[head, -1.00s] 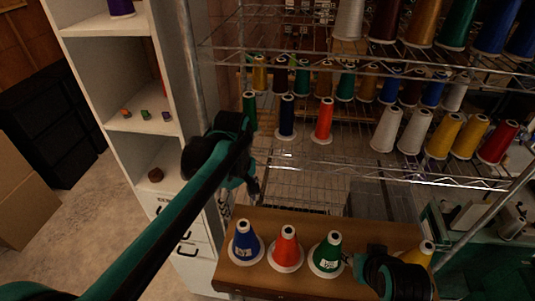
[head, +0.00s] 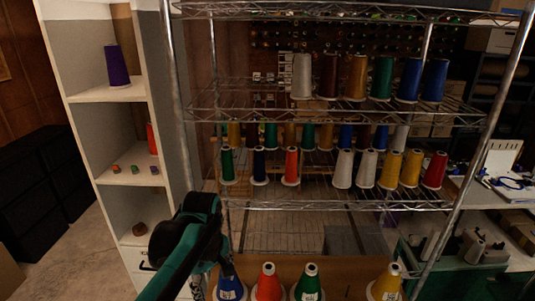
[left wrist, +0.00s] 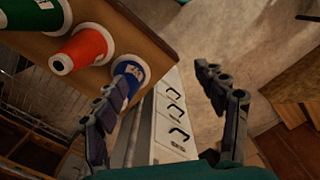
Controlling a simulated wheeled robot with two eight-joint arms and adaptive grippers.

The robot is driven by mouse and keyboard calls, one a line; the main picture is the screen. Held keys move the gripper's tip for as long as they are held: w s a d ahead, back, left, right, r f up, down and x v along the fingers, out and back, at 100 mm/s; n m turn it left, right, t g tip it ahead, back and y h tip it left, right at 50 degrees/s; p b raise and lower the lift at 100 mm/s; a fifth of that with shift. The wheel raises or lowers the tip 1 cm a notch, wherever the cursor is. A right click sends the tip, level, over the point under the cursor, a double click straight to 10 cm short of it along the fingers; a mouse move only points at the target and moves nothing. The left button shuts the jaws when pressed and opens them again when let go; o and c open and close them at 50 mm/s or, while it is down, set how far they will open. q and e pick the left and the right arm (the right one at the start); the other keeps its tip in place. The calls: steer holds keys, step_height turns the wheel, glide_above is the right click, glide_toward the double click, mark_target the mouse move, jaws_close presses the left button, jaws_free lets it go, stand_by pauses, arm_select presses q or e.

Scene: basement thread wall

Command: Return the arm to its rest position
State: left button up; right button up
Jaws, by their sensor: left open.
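My left arm comes in from the lower left in the head view, its dark wrist (head: 190,235) in front of the rack's left post. In the left wrist view my left gripper (left wrist: 155,80) is open, its two fingers wide apart with nothing held. A blue cone (left wrist: 130,72), a red cone (left wrist: 88,46) and a green cone (left wrist: 35,14) stand on a brown board (left wrist: 140,30) beyond the left finger. In the head view the blue cone (head: 230,288) is just right of my arm. My right gripper is out of view.
A wire rack (head: 320,205) with several thread cones fills the middle. A white shelf unit (head: 128,180) with drawers stands left of it. A yellow cone (head: 386,283) is at the board's right. Open floor (head: 85,235) lies at the left.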

arm_select(q)
steer(key=s+a+f+m+t+b, duration=0.1)
steer(key=s+f+m+t+b, duration=0.1)
steer(key=f+b, duration=0.5)
steer(key=s+a+f+m+t+b, duration=0.2)
steer(key=s+f+m+b, duration=0.3)
steer(key=f+b, duration=0.2)
steer(key=s+a+f+m+t+b, duration=0.1)
steer(key=s+f+m+t+b, duration=0.2)
steer(key=f+b, duration=0.3)
step_height(320, 180, down, 5)
steer(key=shift+s+a+r+b, duration=0.1)
steer(key=shift+s+a+b, duration=0.3)
steer(key=shift+s, duration=0.1)
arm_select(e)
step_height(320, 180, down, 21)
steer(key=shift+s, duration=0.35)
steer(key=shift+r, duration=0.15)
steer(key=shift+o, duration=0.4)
